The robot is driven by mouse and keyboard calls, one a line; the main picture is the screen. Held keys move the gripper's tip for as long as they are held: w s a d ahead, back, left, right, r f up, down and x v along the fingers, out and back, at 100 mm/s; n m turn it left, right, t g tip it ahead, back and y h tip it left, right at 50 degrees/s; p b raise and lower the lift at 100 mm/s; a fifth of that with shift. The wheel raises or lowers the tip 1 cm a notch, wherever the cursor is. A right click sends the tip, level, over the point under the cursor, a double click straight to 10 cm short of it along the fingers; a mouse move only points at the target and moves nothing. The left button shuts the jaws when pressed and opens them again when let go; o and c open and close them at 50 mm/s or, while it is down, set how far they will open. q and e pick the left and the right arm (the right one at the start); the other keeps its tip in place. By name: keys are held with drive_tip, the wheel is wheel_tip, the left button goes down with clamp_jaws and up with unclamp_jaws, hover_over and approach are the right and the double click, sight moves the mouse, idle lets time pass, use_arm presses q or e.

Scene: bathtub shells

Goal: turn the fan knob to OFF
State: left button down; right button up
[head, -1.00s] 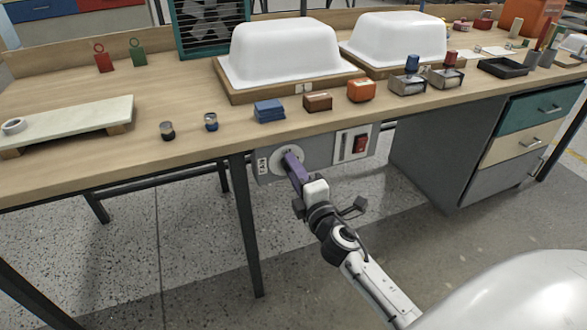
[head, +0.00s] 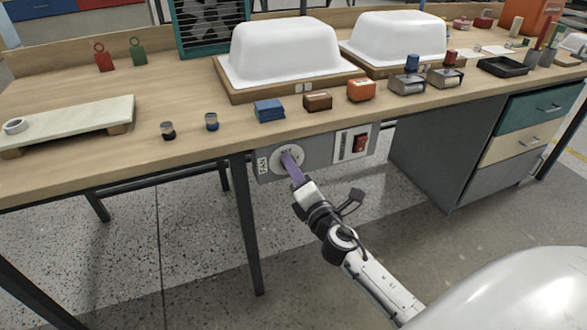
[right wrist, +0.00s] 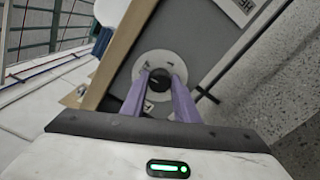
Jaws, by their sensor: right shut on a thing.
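The fan knob is a small black knob (right wrist: 159,80) on a round white dial (right wrist: 172,64), seen in the right wrist view. The dial (head: 275,161) also shows in the head view, on the grey panel (head: 319,153) under the bench's front edge, beside a FAN label (head: 262,166). My right gripper (head: 288,155) reaches the dial with its purple fingers. In the right wrist view its fingers (right wrist: 159,84) are on either side of the knob, shut on it. The fingers cover the knob in the head view, and its pointer setting cannot be read. My left gripper is not in view.
A red switch (head: 359,143) is on the same panel, right of the dial. The bench top (head: 190,155) overhangs the panel, and a dark table leg (head: 246,225) stands to its left. A drawer cabinet (head: 440,155) is to the right. The fan (head: 211,25) stands at the back.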

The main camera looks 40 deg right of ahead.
drive_tip(key=o, duration=1.1)
drive_tip(key=shift+c, duration=0.2)
drive_tip(key=b+v, duration=0.1)
drive_tip(key=v, duration=0.9)
drive_tip(key=shift+s, duration=0.2)
